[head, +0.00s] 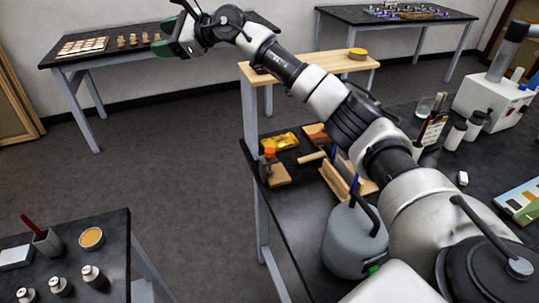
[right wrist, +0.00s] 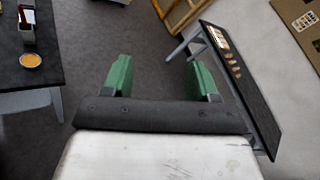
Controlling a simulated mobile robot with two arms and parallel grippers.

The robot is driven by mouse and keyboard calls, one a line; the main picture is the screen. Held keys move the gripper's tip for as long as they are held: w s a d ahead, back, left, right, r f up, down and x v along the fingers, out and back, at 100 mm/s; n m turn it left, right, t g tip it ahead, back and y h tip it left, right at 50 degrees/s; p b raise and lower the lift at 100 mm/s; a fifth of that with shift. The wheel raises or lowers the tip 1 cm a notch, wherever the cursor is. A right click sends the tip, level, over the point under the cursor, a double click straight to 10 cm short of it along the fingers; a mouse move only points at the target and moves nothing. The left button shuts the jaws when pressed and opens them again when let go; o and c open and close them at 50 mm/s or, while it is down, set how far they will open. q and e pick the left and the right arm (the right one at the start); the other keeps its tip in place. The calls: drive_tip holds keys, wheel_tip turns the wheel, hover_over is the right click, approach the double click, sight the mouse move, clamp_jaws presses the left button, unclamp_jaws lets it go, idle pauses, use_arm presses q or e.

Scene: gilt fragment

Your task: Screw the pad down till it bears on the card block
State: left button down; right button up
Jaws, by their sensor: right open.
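My right gripper (head: 180,42) is at the end of my raised, outstretched arm, at the upper left of the head view. Its green fingers are apart and empty in the right wrist view (right wrist: 158,74), over open floor. A small device with an orange top (head: 269,153) and a wooden base (head: 279,176) stands at the dark bench's left edge. I cannot tell whether it carries the screw and pad. I cannot make out the card block with certainty. My right gripper is far from this device. My left gripper is not in view.
The dark bench (head: 287,222) also bears a yellow item (head: 280,141), wooden pieces (head: 337,182), a grey rounded container (head: 348,240) and a white box (head: 490,100). A wooden shelf (head: 318,65) stands behind. Another table (head: 100,52) is at the back left. The middle floor is clear.

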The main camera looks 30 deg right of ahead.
drive_tip(key=s+d+f+n+g+h+b, duration=0.1)
drive_tip(key=s+d+f+n+g+h, duration=0.2)
drive_tip(key=f, duration=0.4)
drive_tip(key=s+d+f+n+g+h, duration=0.1)
drive_tip(key=d+f+n+g+h, duration=0.1)
drive_tip(key=d+f+n, duration=0.3)
drive_tip(key=n+g+h+b, duration=0.2)
drive_tip(key=n+g+h, duration=0.1)
drive_tip(key=g+h, duration=0.35)
approach(270, 150)
drive_tip(key=shift+y, duration=0.35)
drive_tip(key=f, duration=0.3)
drive_tip(key=f+p, duration=0.1)
drive_tip(key=f, duration=0.2)
drive_tip(key=f+p, duration=0.1)
drive_tip(key=f, duration=0.2)
drive_tip(key=shift+d+f, duration=0.15)
drive_tip(key=shift+d, duration=0.15)
drive_tip(key=c, duration=0.9)
drive_tip(key=shift+m, duration=0.3)
